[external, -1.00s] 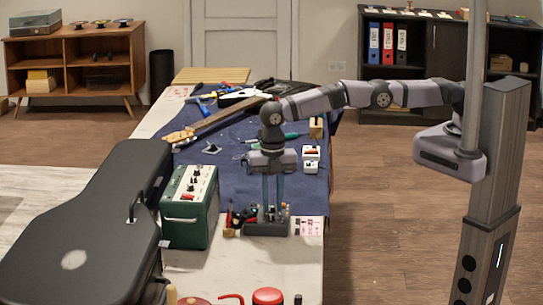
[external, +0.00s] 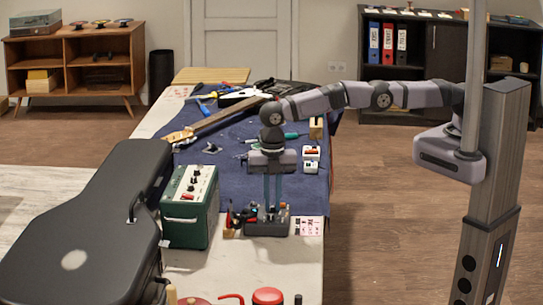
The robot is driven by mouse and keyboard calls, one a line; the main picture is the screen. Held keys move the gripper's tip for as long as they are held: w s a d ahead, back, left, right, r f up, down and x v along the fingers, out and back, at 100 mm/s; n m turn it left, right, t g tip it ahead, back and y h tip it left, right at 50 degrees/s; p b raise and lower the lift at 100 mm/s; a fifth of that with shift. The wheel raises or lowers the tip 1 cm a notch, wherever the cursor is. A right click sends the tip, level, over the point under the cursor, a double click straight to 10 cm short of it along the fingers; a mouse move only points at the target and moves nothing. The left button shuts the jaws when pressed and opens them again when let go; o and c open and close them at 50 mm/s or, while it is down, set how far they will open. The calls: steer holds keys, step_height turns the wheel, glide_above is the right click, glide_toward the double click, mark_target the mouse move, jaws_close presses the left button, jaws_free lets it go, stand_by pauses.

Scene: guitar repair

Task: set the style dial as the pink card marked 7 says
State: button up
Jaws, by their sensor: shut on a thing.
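My gripper (external: 272,203) points straight down over a dark grey unit (external: 266,229) near the front right of the workbench. Its two teal fingers are shut on a small knob on top of this unit, which looks to be the style dial. The fingers largely hide the knob, and its marks and setting are too small to read. Several small pink and white cards (external: 311,226) lie on the bench just right of the unit. I cannot make out which card is marked 7 or what it says.
A green amplifier (external: 189,206) with knobs stands left of the unit. A large black guitar case (external: 85,235) lies farther left. Small red and black items (external: 235,218) sit beside the unit. White boxes (external: 311,160) and tools lie on the blue mat behind.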

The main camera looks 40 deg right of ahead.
steer(key=m, duration=0.5)
steer(key=o, duration=0.5)
steer(key=shift+r+p, duration=2.6)
steer(key=shift+r, duration=0.95)
step_height(320, 180, up, 6)
steer(key=p, duration=0.5)
steer(key=shift+p, duration=0.3)
